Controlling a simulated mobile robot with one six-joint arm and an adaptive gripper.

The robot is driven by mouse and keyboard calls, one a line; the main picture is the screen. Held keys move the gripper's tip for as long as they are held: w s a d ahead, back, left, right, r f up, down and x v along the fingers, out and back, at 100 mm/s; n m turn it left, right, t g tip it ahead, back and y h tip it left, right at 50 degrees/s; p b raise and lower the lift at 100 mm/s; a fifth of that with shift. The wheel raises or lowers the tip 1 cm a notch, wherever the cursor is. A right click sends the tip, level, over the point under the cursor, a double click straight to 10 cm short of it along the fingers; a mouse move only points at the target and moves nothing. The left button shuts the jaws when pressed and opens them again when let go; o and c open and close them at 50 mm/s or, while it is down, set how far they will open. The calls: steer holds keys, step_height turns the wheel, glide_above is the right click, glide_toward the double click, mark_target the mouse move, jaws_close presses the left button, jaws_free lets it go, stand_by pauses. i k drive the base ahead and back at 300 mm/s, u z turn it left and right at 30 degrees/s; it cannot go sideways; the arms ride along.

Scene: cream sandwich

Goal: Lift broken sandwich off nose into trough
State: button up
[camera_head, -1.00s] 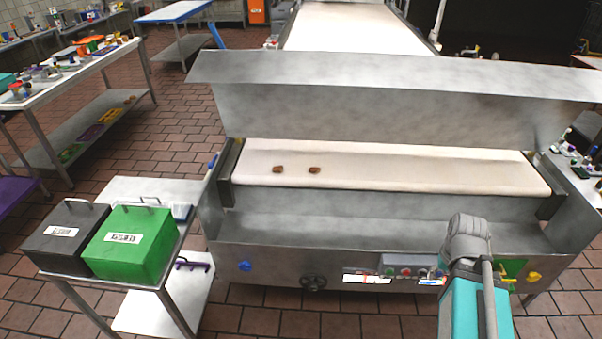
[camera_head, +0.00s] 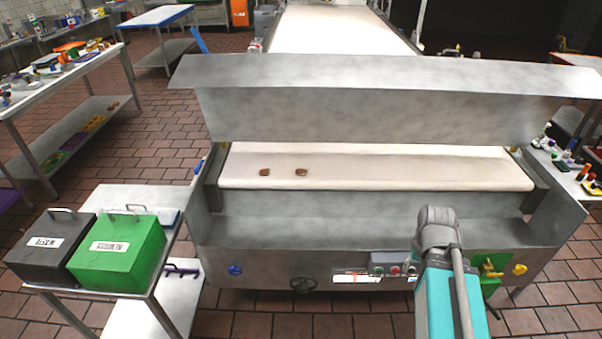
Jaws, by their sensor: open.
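Two small brown pieces lie apart on the left part of the pale conveyor belt's near end, a left piece (camera_head: 264,172) and a right piece (camera_head: 301,172). They are too small to tell whether either is the broken sandwich. The belt nose (camera_head: 400,183) is the rounded front edge of the belt. Below it runs a grey metal trough (camera_head: 330,231), which looks empty. My arm rises at the lower right, in front of the machine. My gripper is not visible in this view.
A metal hood (camera_head: 380,115) spans the belt above the nose. A black box (camera_head: 48,246) and a green box (camera_head: 118,250) stand on a cart at the left. The machine's front carries buttons, a handwheel (camera_head: 304,285) and a yellow knob (camera_head: 519,269). Tiled floor lies between the cart and left table.

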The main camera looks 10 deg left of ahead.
mark_target(301, 172)
steer(key=u, duration=0.05)
steer(key=i, duration=0.95)
steer(key=z, duration=0.05)
